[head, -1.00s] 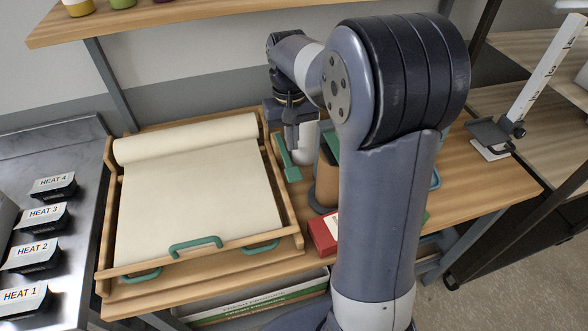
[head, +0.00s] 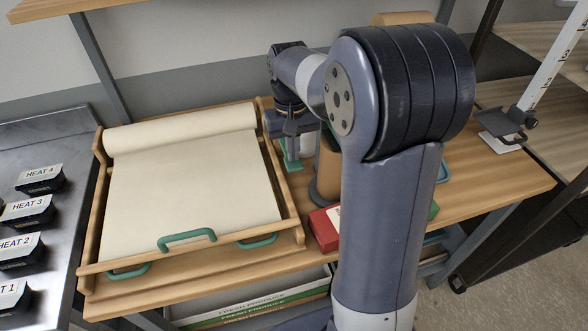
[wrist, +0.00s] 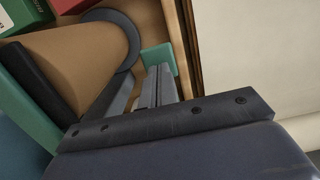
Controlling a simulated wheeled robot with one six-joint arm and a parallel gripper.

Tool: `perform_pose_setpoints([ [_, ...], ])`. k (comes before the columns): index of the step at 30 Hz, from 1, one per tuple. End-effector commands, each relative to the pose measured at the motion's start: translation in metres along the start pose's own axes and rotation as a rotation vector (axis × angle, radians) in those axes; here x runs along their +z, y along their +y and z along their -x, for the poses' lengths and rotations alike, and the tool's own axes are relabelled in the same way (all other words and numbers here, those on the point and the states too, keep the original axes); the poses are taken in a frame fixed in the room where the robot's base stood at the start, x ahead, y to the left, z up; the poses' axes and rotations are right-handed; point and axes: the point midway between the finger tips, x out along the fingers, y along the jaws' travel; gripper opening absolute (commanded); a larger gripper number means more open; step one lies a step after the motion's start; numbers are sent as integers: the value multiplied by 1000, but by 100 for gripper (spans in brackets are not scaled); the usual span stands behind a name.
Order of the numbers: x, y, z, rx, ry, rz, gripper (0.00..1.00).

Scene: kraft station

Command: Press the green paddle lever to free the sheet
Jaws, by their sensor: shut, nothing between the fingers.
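The cream paper sheet (head: 190,185) lies flat in a wooden frame (head: 88,225), coming off a roll (head: 180,130) at its back. A green paddle-like piece (head: 292,164) stands just right of the frame, partly hidden by my gripper (head: 291,132). In the wrist view, a green block (wrist: 160,58) shows right at the tips of my gripper (wrist: 157,75). The fingers are shut with nothing between them. I cannot tell whether they touch the green piece.
A brown cylinder (head: 327,170) stands right of my gripper, with a red box (head: 324,228) in front. Green handles (head: 187,238) line the frame's front. Labelled heat controls (head: 38,178) are at left. My arm hides part of the table.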

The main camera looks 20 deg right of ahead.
Motion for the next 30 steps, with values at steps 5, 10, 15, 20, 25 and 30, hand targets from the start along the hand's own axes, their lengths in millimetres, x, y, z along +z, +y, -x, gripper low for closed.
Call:
perform_pose_setpoints([
  [5,0,0,-1,0,0,0,0],
  [10,0,0,-1,0,0,0,0],
  [15,-1,0,-10,0,-1,0,0],
  [20,-2,0,-29,0,-2,0,0],
  [25,-4,0,-46,0,-1,0,0],
  [30,-4,0,-46,0,-1,0,0],
])
